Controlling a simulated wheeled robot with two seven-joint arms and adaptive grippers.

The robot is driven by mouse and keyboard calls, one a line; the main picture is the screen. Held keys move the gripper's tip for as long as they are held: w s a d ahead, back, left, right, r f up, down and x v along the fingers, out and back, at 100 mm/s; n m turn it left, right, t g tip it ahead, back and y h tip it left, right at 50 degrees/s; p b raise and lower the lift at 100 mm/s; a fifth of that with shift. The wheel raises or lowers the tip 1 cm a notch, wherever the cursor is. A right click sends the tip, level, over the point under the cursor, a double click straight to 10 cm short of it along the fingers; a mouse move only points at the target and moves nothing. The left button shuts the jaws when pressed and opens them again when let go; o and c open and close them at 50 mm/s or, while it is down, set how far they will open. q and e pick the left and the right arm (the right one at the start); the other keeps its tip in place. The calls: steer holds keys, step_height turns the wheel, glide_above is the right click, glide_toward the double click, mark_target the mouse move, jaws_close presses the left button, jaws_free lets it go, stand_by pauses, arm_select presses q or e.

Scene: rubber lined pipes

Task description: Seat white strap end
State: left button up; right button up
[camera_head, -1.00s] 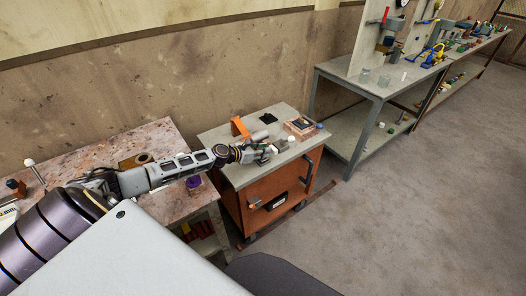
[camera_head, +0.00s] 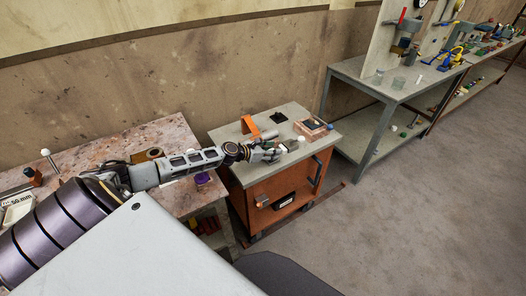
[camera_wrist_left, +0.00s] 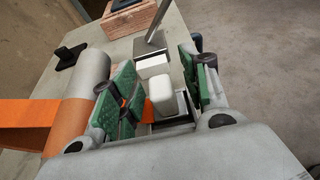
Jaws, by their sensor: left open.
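My left gripper (camera_head: 274,154) is over the top of the orange cart, near its front edge. In the left wrist view its green-padded fingers (camera_wrist_left: 158,92) stand apart. A white rounded block (camera_wrist_left: 162,96) shows between them, with a gap to the left finger; contact with the right finger cannot be told. A second white block (camera_wrist_left: 153,66) lies just beyond. Which of these is the white strap end cannot be told. An orange strap (camera_wrist_left: 28,122) wraps a grey cylinder (camera_wrist_left: 90,72) left of the fingers. The orange piece also shows in the head view (camera_head: 250,125).
A wooden box (camera_wrist_left: 128,18) stands on the cart behind the blocks, near a small black piece (camera_wrist_left: 68,56). The cart (camera_head: 228,133) stands between a stained table (camera_head: 95,153) and a grey workbench (camera_head: 345,72). Floor at right is clear.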

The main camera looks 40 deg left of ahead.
arm_select(q)
steer(key=shift+s+a+r, duration=0.1)
steer(key=shift+s+a, duration=0.15)
steer(key=shift+s, duration=0.45)
steer(key=shift+s+a+r, duration=0.15)
steer(key=shift+s+a, duration=0.15)
steer(key=shift+s, duration=0.4)
steer(key=shift+s+a+r, duration=0.1)
steer(key=shift+s+a, duration=0.15)
steer(key=shift+s, duration=0.45)
steer(key=shift+s+a+r, duration=0.3)
steer(key=shift+s+r, duration=0.2)
steer(key=shift+r, duration=0.1)
steer(key=shift+s+a+r, duration=0.25)
steer(key=shift+s+r, duration=0.3)
steer(key=shift+s, duration=0.1)
arm_select(e)
steer(key=shift+w, duration=0.15)
